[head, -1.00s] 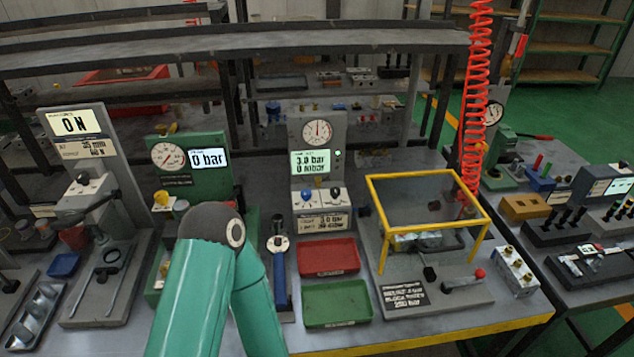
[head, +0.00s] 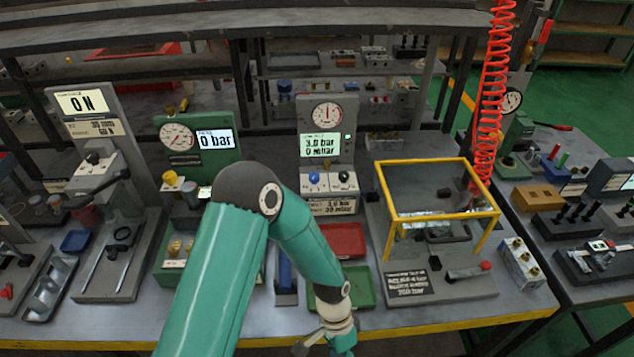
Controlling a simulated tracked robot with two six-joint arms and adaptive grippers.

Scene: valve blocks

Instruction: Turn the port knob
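The grey station in the middle has a round gauge, a lit display reading 3.0 bar, and a blue knob (head: 314,178) and a black knob (head: 344,177) side by side on its white block. I cannot read which knob is labelled port. The green station (head: 194,135) to its left has a gauge, a display reading 0 bar and yellow knobs (head: 170,178). My teal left arm rises from the bottom, bends before the green station and runs down to the lower middle. Its wrist shows at the bottom edge; its fingers are out of frame. My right gripper is not in view.
My arm partly hides a red tray (head: 342,238) and a green tray (head: 362,288). A yellow frame (head: 420,161) stands over a fixture at right. A grey station with an ON display (head: 82,103) stands at left. A red coiled hose (head: 491,90) hangs at right.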

